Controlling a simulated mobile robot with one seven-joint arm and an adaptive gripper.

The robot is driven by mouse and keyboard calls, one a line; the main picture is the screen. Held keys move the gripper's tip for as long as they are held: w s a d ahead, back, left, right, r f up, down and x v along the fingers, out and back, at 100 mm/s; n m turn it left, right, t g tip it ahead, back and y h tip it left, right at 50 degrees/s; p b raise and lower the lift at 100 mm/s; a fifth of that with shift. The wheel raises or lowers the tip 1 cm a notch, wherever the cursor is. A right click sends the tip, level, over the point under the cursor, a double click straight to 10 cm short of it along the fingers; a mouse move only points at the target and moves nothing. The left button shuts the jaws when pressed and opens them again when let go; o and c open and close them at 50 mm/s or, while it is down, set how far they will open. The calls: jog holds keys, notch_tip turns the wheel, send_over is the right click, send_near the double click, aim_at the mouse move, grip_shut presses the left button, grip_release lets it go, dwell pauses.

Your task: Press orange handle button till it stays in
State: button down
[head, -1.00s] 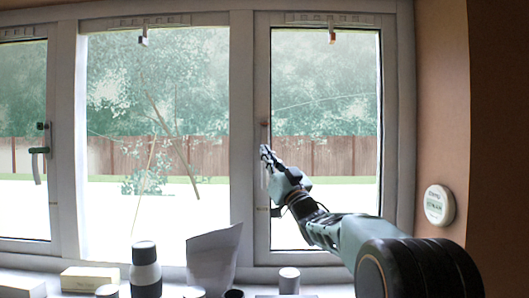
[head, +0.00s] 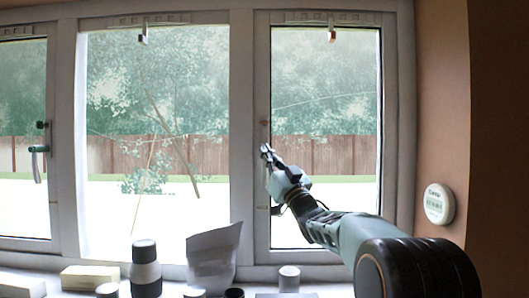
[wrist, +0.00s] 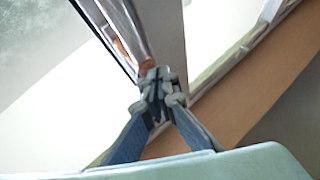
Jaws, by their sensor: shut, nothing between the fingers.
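The orange button (head: 264,122) is a small spot on the frame of the right window, at the top of its handle. My gripper (head: 266,150) is just below it in the head view and hides much of the handle. In the wrist view the shut fingertips (wrist: 157,80) are close together with nothing between them. The orange button (wrist: 147,65) shows just beyond them there; I cannot tell whether they touch it. Whether the button is in or out is too small to tell.
The sill below holds a dark bottle (head: 145,268), a paper bag (head: 213,258), a yellowish box (head: 90,277) and a small can (head: 289,279). A round white device (head: 439,204) is on the right wall.

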jog(key=shift+s+b, duration=0.75)
jog(key=shift+s, duration=0.05)
jog(key=shift+f, duration=0.1)
jog(key=s+b, duration=0.4)
jog(key=s, duration=0.1)
jog(key=shift+b, duration=0.4)
